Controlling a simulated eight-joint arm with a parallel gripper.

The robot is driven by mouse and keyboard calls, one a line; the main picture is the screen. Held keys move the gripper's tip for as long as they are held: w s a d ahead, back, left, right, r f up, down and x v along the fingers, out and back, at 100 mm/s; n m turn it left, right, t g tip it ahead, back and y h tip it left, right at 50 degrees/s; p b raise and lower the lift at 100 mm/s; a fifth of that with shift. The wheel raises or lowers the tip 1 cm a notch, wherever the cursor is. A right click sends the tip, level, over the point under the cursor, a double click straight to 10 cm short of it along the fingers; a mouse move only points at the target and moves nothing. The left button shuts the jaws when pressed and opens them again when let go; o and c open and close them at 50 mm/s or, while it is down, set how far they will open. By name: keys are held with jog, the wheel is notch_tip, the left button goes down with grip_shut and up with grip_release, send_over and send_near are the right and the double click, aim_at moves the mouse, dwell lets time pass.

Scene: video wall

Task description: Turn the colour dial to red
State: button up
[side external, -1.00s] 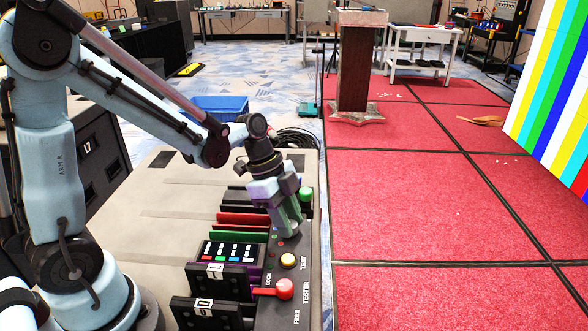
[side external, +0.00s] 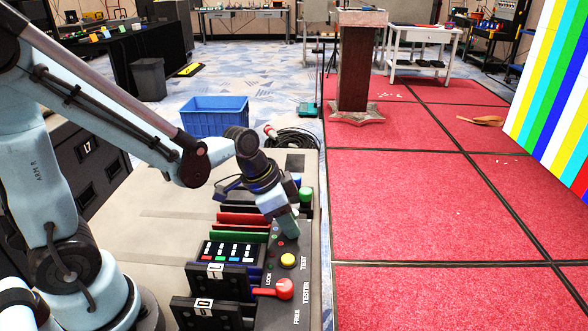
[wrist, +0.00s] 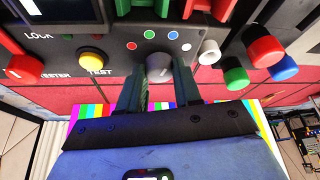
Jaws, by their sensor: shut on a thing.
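The colour dial (wrist: 158,68) is a grey round knob on the dark panel (wrist: 110,50). Coloured dots sit around its upper side in the wrist view: red (wrist: 131,45), green (wrist: 148,34), blue (wrist: 173,35) and white (wrist: 186,47). My gripper (wrist: 161,80) is shut on the dial, one finger on each side. Which dot the dial points at cannot be made out. In the side view my gripper (side external: 290,229) reaches down to the console panel and hides the dial.
A yellow TEST button (side external: 288,261) and a red-knobbed lever (side external: 284,289) are on the same panel. Green (wrist: 235,78) and red (wrist: 264,50) knobs stand nearby. A video wall (side external: 560,95) shows colour bars. Red and green slotted panels lie left of the dial.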

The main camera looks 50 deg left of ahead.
jog(key=n+y, duration=0.1)
jog(key=n, duration=0.3)
jog(key=shift+d+n+t+y, duration=0.15)
jog(key=shift+n+t+y, duration=0.15)
jog(key=shift+y, duration=0.1)
jog(key=n+y, duration=0.1)
jog(key=n, duration=0.2)
jog(key=shift+d+n, duration=0.1)
jog(key=shift+n, duration=0.3)
jog(key=n+y, duration=0.1)
jog(key=n, duration=0.2)
jog(key=shift+y, duration=0.3)
jog(key=shift+d+n+g+y, duration=0.1)
jog(key=shift+n+g+y, duration=0.55)
jog(key=shift+n, duration=1.35)
jog(key=shift+g, duration=0.25)
jog(key=o, duration=1)
jog(key=shift+o, duration=0.2)
